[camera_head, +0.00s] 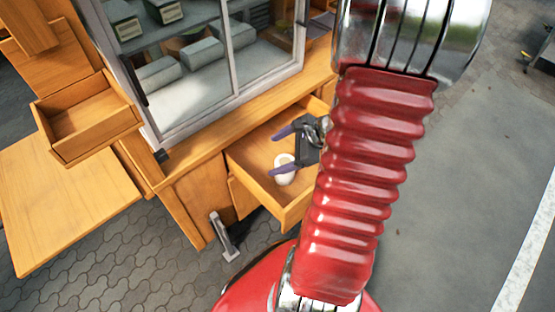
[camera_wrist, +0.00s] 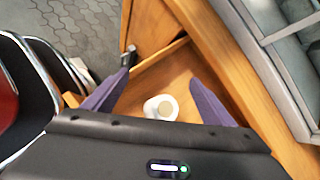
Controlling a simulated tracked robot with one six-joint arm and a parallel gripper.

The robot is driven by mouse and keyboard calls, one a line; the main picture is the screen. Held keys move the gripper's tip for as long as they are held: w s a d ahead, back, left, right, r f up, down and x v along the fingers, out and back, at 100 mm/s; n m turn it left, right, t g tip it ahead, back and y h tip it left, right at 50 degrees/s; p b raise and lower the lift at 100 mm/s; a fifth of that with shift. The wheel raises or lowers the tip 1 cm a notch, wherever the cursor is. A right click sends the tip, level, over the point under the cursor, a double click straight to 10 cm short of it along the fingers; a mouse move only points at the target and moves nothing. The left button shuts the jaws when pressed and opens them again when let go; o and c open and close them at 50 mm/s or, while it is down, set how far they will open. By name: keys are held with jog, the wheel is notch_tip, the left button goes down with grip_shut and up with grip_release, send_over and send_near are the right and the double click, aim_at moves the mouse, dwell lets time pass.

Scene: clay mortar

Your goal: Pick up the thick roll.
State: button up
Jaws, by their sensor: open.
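The thick roll (camera_head: 285,170) is a short white roll lying in the open wooden drawer (camera_head: 243,164). In the wrist view the roll (camera_wrist: 161,108) shows its round end with a tan centre, between my two purple fingers and close to the gripper body. My gripper (camera_head: 279,152) is over the drawer with its fingers apart, one on each side of the roll in the wrist view (camera_wrist: 155,92). Nothing is held. In the head view the lower finger passes across the roll. I cannot tell whether the fingers touch it.
A glass-fronted cabinet (camera_head: 225,55) with several boxes inside rises behind the drawer. Another empty open drawer (camera_head: 85,115) juts out at the left above a wooden tabletop (camera_head: 65,200). Grey pavement (camera_head: 450,190) is clear on the right.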

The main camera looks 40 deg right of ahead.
jog(key=s+d+f+m+t+h, duration=0.1)
jog(key=s+d+f+m, duration=0.3)
jog(key=d+f+m, duration=0.3)
jog(key=shift+s+d+h, duration=0.15)
jog(key=shift+d+h, duration=0.15)
jog(key=shift+d, duration=0.2)
send_over(285, 180)
jog(key=w+d, duration=0.1)
jog(key=d, duration=0.2)
jog(key=shift+w+f, duration=0.2)
jog(key=shift+f, duration=2.8)
jog(key=shift+x, duration=2.6)
jog(key=shift+a+r, duration=0.1)
jog(key=shift+c, duration=0.7)
jog(key=c, duration=1.1)
